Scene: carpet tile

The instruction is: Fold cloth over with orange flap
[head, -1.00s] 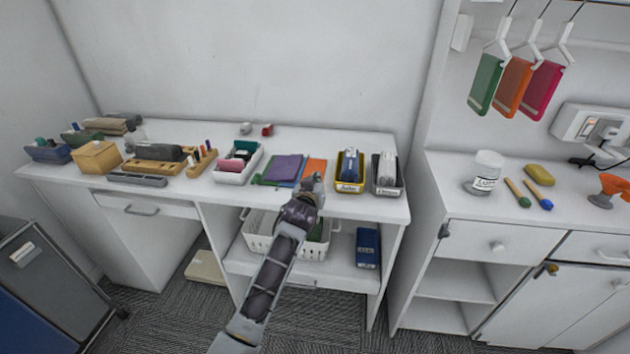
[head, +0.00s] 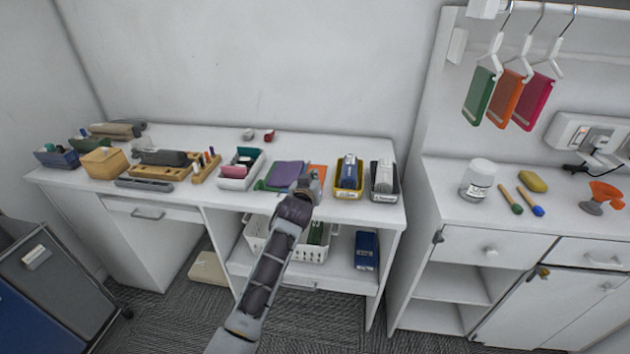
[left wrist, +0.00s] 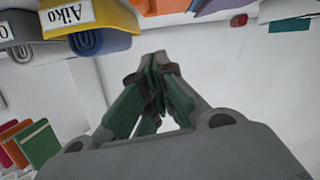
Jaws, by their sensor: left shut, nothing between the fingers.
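The cloth lies on the white desk, with a purple part (head: 287,174), an orange flap (head: 318,171) at its right and a green edge (head: 263,185) at its left. My left gripper (head: 313,182) is at the desk's front edge, in front of the orange flap, and hides part of it. In the left wrist view, the left gripper's fingers (left wrist: 157,68) are together and empty. There the orange flap (left wrist: 170,5) shows at the top edge, apart from the fingertips. My right gripper is in neither view.
A yellow-rimmed bin (head: 348,192) and a dark bin (head: 384,195) stand just right of the cloth. A white tray (head: 240,182) stands left of it. A white basket (head: 313,253) sits on the shelf below.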

